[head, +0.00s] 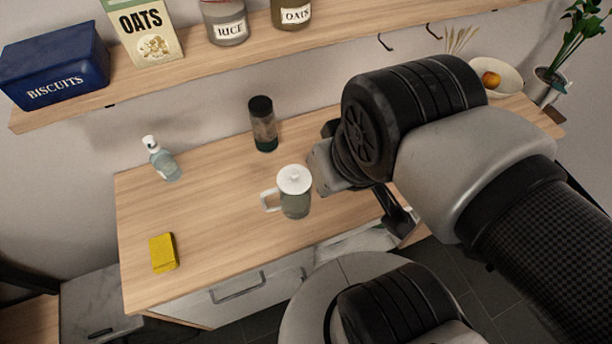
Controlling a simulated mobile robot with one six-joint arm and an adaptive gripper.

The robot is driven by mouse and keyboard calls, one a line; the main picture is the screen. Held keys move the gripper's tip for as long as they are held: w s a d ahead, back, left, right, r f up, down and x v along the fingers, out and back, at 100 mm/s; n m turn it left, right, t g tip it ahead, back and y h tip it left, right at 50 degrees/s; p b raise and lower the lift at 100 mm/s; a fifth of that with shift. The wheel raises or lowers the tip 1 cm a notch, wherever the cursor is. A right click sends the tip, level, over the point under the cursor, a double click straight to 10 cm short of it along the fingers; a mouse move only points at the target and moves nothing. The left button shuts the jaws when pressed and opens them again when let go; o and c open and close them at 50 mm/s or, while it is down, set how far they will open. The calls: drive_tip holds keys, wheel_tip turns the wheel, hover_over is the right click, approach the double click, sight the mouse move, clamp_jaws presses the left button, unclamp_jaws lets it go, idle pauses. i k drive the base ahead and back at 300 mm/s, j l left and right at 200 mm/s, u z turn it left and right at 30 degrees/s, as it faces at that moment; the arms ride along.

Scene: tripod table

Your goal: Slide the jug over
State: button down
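The jug (294,198) stands upright on the wooden counter (215,215). It has a white lid, a greyish see-through body and a handle pointing left. My arm reaches in from the right, and my gripper (388,212) shows only in part, to the right of the jug and below my wrist. A dark finger part points down there. My wrist hides the rest, so its opening cannot be made out. A gap shows between the jug and that finger part.
A dark bottle (263,125) stands behind the jug. A soap dispenser (160,159) and a yellow sponge (163,253) are on the left. A shelf (205,65) with a biscuit tin (54,66) and jars hangs above. A fruit bowl (493,78) is far right. The counter left of the jug is clear.

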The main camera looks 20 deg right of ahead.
sight(296, 208)
drive_tip(key=k+j, duration=0.1)
drive_tip(key=j, duration=0.3)
drive_tip(key=k+j, duration=0.1)
drive_tip(key=j, duration=0.3)
drive_tip(key=k+j+z, duration=0.1)
drive_tip(key=j, duration=0.25)
drive_tip(key=k+j, duration=0.1)
drive_tip(key=j, duration=0.3)
